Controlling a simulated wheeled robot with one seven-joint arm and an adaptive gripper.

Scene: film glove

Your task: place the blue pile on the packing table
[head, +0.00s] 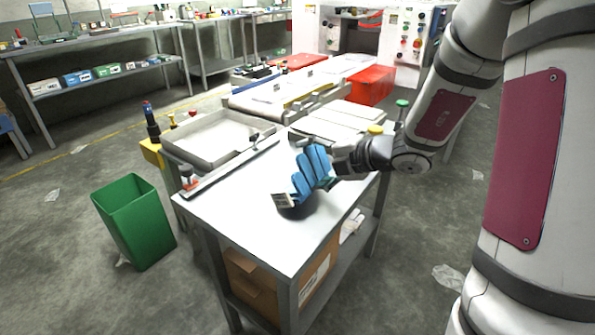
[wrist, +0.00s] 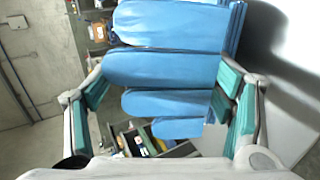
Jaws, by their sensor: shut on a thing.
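The blue pile (head: 313,166) is a stack of blue gloves with the fingers fanned out, and a white tag shows at its lower left. It stands upright over the white top of the packing table (head: 238,205), close to the surface; I cannot tell whether it touches. My gripper (head: 333,168) is shut on the pile from the right side. In the wrist view the blue pile (wrist: 165,65) fills the space between the teal finger pads of my gripper (wrist: 160,100). A dark shadow lies on the table under the pile.
A shallow grey tray (head: 185,155) and a long bar (head: 235,168) lie along the table's far left side. A green bin (head: 135,222) stands on the floor at the left. A cardboard box (head: 250,283) sits on the lower shelf. The table's near part is bare.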

